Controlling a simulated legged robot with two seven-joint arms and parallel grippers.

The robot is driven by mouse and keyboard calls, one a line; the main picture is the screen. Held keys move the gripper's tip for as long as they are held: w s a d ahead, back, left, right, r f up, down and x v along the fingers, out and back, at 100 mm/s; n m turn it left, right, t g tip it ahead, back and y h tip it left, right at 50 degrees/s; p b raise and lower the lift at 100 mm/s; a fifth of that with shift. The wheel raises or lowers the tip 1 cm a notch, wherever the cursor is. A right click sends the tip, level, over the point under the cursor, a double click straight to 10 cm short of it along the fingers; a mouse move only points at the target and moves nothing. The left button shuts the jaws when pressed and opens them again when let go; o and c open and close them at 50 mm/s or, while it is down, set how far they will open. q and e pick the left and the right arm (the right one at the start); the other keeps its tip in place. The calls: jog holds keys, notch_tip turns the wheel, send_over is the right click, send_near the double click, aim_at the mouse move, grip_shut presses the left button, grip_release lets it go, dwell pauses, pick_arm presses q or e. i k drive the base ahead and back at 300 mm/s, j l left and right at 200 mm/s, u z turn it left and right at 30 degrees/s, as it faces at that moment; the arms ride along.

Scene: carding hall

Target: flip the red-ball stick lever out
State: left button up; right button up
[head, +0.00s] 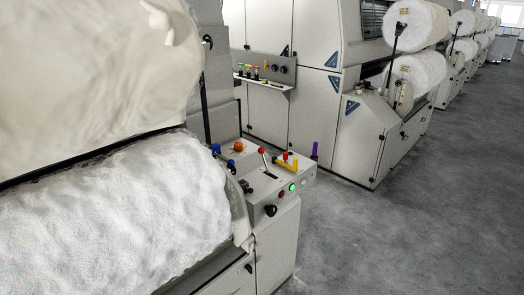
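The red-ball stick lever (264,157) rises from a dark slot in the top of a grey control box (287,187), near the middle of the head view. Its red ball is at the upper end of a thin stick. The stick tilts a little to the left in the picture, with the ball up and left of its foot. Nothing touches the lever. Neither of my grippers shows in this view.
Beside the lever are a yellow handle (285,166), an orange knob (239,146), blue knobs (231,164) and a lit green button (292,187). A large white fibre roll (120,215) lies left of the box. Grey floor (400,235) is clear to the right.

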aim_at(261, 150)
jog(key=i+l+u, duration=0.15)
jog(key=i+l, duration=2.2)
